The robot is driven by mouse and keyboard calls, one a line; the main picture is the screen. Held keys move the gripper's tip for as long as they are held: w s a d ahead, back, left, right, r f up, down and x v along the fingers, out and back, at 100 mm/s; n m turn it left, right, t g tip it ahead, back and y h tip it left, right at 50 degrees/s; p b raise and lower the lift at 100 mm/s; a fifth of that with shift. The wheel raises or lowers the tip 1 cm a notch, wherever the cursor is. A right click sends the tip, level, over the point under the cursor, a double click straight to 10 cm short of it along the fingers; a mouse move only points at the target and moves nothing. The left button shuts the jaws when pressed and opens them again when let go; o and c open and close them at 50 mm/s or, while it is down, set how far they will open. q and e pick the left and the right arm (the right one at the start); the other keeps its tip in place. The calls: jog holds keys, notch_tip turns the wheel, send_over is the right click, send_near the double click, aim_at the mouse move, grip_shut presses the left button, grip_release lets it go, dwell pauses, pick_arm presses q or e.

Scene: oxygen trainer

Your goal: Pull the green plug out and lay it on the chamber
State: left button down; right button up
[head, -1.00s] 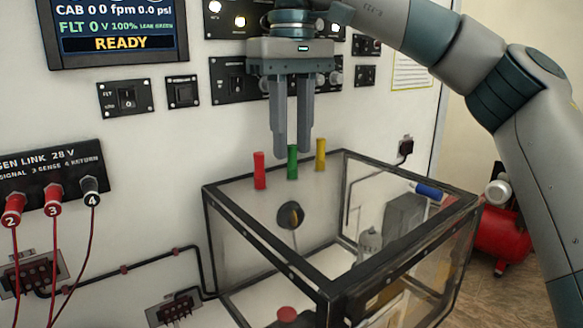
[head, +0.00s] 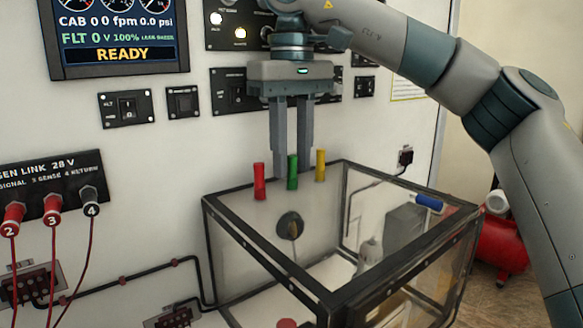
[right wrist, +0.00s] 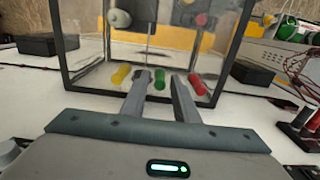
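The green plug (head: 292,173) stands upright between the red plug (head: 259,181) and the yellow plug (head: 320,166), along the back edge of the clear, black-framed chamber (head: 265,235). My right gripper (head: 292,168) points down over it, fingers apart, one tip on each side of the green plug. In the right wrist view the green plug (right wrist: 160,79) shows in the gap between the open fingers (right wrist: 159,82), with room on both sides. I cannot tell whether either finger touches it. My left gripper is in neither view.
A blue cylinder (head: 429,203) lies at the chamber's right rim. The wall panel behind carries switches and a READY display (head: 120,35). Red-plugged cables (head: 52,207) hang at the left. A red tank (head: 500,245) stands on the floor at right.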

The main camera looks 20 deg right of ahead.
jog(key=shift+p, duration=0.65)
dwell(0.7)
grip_shut()
jog(key=shift+r, duration=0.15)
jog(key=shift+r+p, duration=1)
jog(key=shift+p, duration=0.4)
jog(key=shift+s, duration=0.1)
jog(key=shift+s+d, duration=0.4)
jog(key=shift+s, duration=0.65)
jog(key=shift+s+d, duration=0.45)
jog(key=shift+s, duration=0.65)
jog(key=shift+s+d, duration=0.4)
jog(key=shift+s, duration=0.65)
